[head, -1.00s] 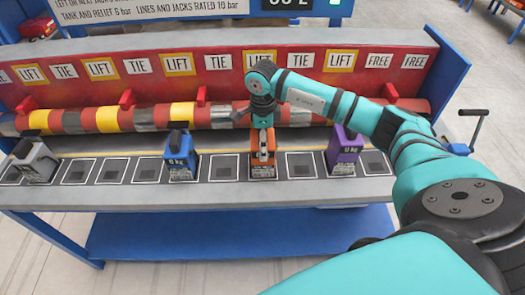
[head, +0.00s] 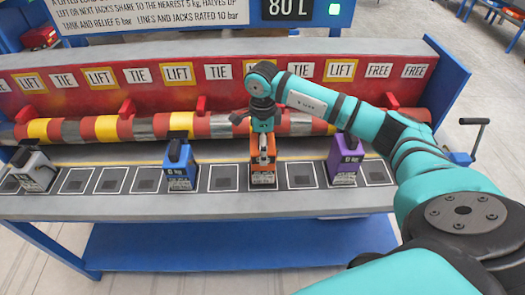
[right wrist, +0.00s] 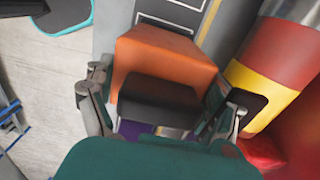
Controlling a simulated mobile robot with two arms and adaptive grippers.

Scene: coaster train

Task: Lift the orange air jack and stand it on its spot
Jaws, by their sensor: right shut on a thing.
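The orange air jack (head: 257,174) is in the row of square spots on the bench ledge, between two empty spots. My right gripper (head: 264,152) comes down on it from above and is shut on its upper part. In the right wrist view the orange jack (right wrist: 165,60) with its dark pad lies between the two fingers (right wrist: 165,103). I cannot tell whether its base touches the ledge or hangs just above it. The jack looks about upright. My left gripper is not in view.
A blue jack (head: 181,172) stands to the left, a purple jack (head: 343,165) to the right, and a grey jack (head: 35,170) at far left. Several spots (head: 224,178) between them are empty. A striped red, yellow and grey pipe (head: 107,127) runs behind, under a label board (head: 215,85).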

